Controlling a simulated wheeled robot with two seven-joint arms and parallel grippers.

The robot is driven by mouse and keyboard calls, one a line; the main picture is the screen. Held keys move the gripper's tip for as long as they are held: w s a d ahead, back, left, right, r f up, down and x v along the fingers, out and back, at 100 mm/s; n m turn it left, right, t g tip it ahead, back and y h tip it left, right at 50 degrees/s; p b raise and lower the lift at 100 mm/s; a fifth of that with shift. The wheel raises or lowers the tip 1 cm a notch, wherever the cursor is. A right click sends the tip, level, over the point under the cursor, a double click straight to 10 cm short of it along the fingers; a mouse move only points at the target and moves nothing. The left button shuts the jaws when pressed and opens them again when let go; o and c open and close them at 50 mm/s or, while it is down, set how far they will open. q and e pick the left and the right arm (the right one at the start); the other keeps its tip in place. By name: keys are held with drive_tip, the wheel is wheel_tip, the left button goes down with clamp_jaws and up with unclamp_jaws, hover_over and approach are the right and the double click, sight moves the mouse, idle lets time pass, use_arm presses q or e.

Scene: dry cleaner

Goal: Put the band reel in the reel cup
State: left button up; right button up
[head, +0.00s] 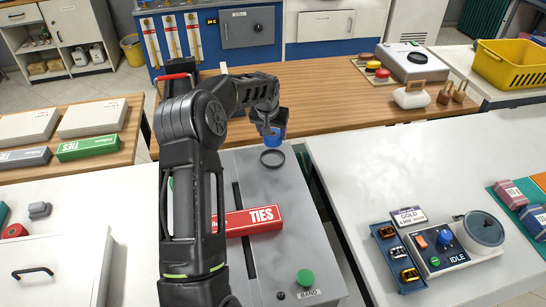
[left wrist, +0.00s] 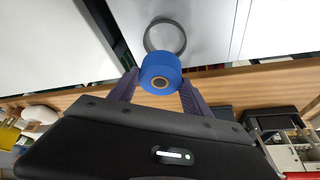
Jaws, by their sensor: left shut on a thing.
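The band reel (head: 273,138) is a blue roll with a pale brown core, and it also shows in the left wrist view (left wrist: 160,68). My left gripper (head: 272,128) is shut on the reel, one finger on each side. The reel cup (head: 272,158) is a dark ring on top of the grey machine. In the head view the reel is just beyond the ring, apart from it. In the left wrist view the ring (left wrist: 165,36) appears past the reel. My right gripper is not in view.
The grey band machine (head: 285,200) carries a red TIES box (head: 250,220) and a green button (head: 305,278). My left arm hides part of it. A control panel with an IDLE display (head: 455,240) stands on the white counter at right. A wooden counter (head: 320,95) lies behind.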

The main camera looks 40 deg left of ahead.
sight(271, 137)
use_arm(q)
wheel_tip(271, 137, down, 4)
drive_tip(key=shift+r+b, duration=0.25)
drive_tip(key=shift+b, duration=0.3)
drive_tip(key=shift+f+b, duration=1.1)
drive_tip(key=shift+f, duration=1.4)
drive_tip(key=shift+f, duration=0.1)
drive_tip(key=o, duration=0.9)
drive_tip(key=shift+f, duration=0.1)
drive_tip(key=o, duration=0.5)
drive_tip(key=shift+r, duration=0.2)
